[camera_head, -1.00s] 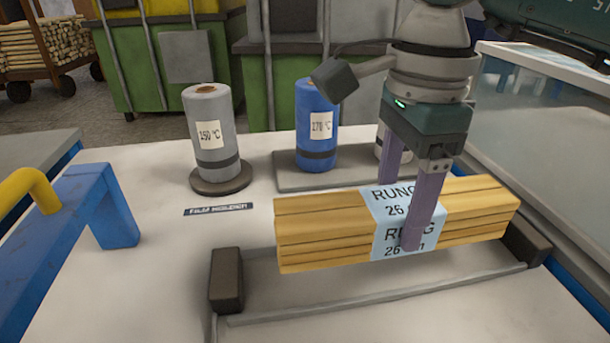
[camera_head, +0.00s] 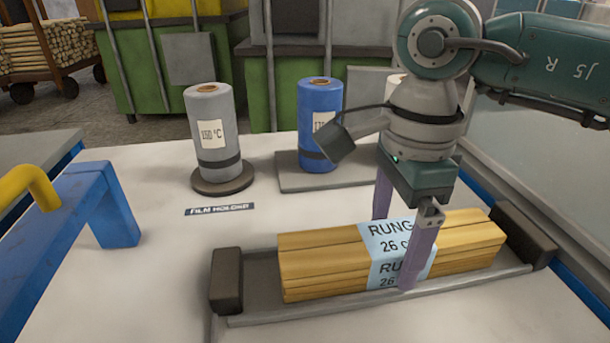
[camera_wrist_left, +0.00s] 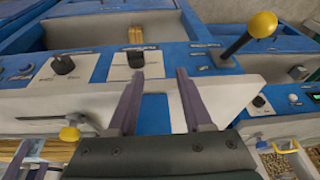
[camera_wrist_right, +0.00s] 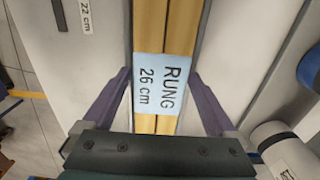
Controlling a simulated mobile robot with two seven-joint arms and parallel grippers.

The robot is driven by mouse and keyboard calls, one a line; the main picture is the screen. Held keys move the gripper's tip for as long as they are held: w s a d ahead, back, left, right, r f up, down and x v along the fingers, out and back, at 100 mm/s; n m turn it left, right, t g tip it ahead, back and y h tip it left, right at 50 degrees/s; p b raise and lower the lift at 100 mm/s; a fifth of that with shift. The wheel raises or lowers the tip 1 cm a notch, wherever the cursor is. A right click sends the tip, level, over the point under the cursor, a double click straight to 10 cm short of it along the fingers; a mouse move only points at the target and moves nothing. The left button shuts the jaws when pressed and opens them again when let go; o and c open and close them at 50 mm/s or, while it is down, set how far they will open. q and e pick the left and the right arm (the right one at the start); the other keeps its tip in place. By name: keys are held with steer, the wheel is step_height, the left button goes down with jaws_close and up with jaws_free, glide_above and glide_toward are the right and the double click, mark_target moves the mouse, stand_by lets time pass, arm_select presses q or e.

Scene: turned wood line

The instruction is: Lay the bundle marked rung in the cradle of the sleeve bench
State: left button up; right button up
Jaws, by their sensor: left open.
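The bundle marked rung (camera_head: 310,268), long yellow sticks with a pale blue "RUNG 26 cm" band, lies in the grey cradle (camera_head: 350,306) between its two dark end blocks. My right gripper (camera_head: 394,252) is down around the band, one finger on each side. Its fingers look spread slightly wider than the bundle. The right wrist view shows the band (camera_wrist_right: 160,85) between both fingertips, with hardly any visible gap. My left gripper (camera_wrist_left: 160,72) is open and empty in the left wrist view, above a blue and grey control panel with knobs.
A grey roll (camera_head: 210,135) and a blue roll (camera_head: 319,120) stand behind the cradle, with another pale roll partly hidden by my right arm. A blue frame with a yellow handle (camera_head: 32,190) is at the left. Bench top between is clear.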

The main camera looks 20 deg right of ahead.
mark_target(395, 235)
steer(key=shift+o, duration=0.3)
steer(key=shift+r, duration=0.15)
step_height(395, 235, up, 12)
stand_by(0.5)
